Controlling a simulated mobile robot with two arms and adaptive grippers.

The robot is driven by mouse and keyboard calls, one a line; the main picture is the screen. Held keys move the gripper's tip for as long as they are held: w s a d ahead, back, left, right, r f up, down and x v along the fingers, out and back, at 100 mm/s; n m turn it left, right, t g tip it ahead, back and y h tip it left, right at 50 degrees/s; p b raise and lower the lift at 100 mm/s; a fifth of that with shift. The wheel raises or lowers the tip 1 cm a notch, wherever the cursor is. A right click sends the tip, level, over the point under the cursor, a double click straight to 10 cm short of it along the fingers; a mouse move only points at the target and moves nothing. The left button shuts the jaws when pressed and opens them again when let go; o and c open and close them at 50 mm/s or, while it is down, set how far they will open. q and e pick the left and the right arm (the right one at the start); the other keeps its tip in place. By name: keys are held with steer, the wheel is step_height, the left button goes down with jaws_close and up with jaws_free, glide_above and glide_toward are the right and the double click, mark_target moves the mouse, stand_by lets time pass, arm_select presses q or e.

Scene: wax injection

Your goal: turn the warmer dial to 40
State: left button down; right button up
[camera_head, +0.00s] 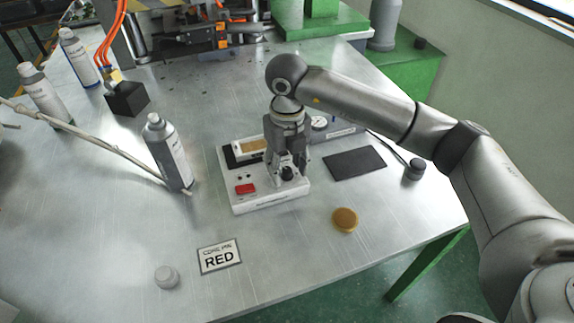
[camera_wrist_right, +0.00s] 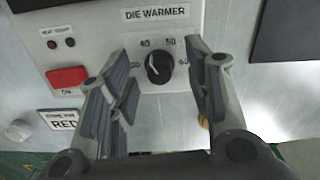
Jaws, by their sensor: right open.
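The die warmer (camera_head: 270,203) is a white box on the metal table. In the right wrist view its panel (camera_wrist_right: 95,22) reads "DIE WARMER". The black dial (camera_wrist_right: 159,68) sits on that panel below the marks 40 and 50; I cannot tell surely where its pointer stands. My right gripper (camera_wrist_right: 156,78) is open, with one finger on each side of the dial and a visible gap to it. In the head view the right gripper (camera_head: 285,168) comes down over the warmer's front right, partly hiding the dial. My left gripper is not in view.
A red switch (camera_wrist_right: 68,78) marked ON is left of the dial. A "RED" card (camera_head: 220,257), a white cap (camera_head: 166,277) and an amber disc (camera_head: 345,219) lie in front. A spray can (camera_head: 168,152) stands left; a black pad (camera_head: 354,163) lies right.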

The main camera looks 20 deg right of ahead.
mark_target(287, 169)
step_height(287, 169, up, 12)
stand_by(0.4)
steer(key=shift+f, duration=0.15)
